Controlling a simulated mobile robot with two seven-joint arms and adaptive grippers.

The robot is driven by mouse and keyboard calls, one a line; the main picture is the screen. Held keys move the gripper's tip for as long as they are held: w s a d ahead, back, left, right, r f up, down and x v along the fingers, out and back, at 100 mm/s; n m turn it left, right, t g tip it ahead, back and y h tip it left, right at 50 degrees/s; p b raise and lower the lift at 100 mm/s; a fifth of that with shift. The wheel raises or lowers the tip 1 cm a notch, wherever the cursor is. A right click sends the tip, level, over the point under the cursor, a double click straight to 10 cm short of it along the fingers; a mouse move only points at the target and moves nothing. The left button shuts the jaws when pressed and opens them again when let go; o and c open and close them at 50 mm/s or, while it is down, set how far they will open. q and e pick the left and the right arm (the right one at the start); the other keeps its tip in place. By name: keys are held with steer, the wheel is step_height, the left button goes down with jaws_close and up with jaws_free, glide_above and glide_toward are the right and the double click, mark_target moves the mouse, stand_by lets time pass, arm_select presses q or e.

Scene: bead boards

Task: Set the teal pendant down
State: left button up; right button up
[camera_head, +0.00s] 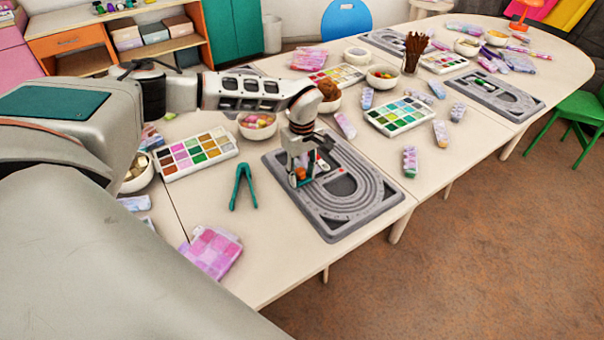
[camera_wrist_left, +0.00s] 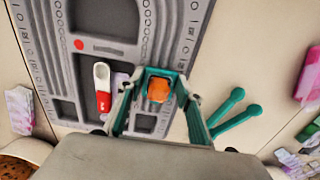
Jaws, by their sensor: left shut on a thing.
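My left gripper (camera_head: 301,178) is shut on a small orange piece, low over the near-left part of the grey bead board (camera_head: 345,222). In the left wrist view the orange piece (camera_wrist_left: 158,90) sits between the fingertips (camera_wrist_left: 160,84), with teal around it. I cannot tell whether that teal is the pendant or the finger pads; no separate teal pendant shows. The board (camera_wrist_left: 200,18) lies beneath in the wrist view. I cannot tell whether the held piece touches it. My right gripper is not in view.
A red and white tool (camera_wrist_left: 103,88) lies in a board recess beside the gripper. Teal tweezers (camera_head: 243,186) lie left of the board. A bead palette (camera_head: 195,153) and a bowl (camera_head: 257,126) stand behind-left. Bare table lies between the tweezers and board.

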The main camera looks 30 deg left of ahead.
arm_select(q)
steer(key=o, duration=1.1)
steer(key=shift+f, duration=0.15)
steer(key=shift+c, duration=0.2)
step_height(320, 180, up, 12)
